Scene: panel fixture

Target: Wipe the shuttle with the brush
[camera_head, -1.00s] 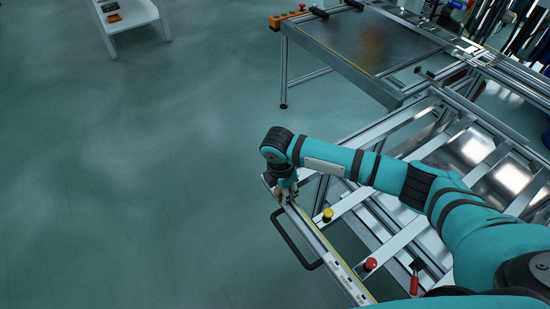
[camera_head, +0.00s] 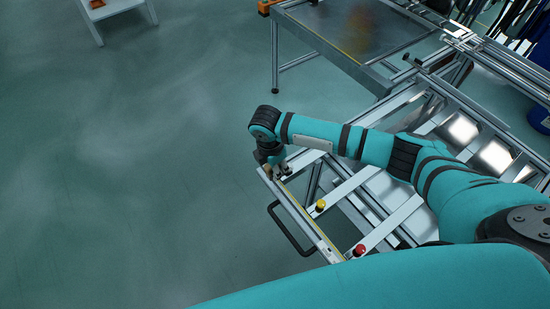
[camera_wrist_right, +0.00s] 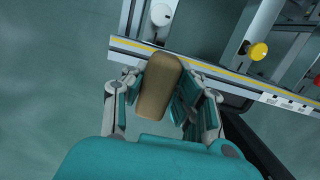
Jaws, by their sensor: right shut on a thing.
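My right gripper (camera_head: 276,168) is over the far left corner of the metal frame. In the right wrist view it is shut on a tan block-shaped brush (camera_wrist_right: 160,84). The brush's bristles are hidden. The brush overlaps the edge rail of the frame in that view; I cannot tell whether they touch. The shuttle appears to be this aluminium frame, with a rail (camera_head: 305,222) carrying a yellow line and a black handle (camera_head: 283,232) on its outer side. My left gripper is not in view.
A yellow knob (camera_head: 320,205) and a red knob (camera_head: 360,250) sit on the frame's crossbars. A metal-topped table (camera_head: 350,35) stands behind. A white stand (camera_head: 120,8) is at the far left. The floor to the left is clear. A teal part of mine covers the bottom right.

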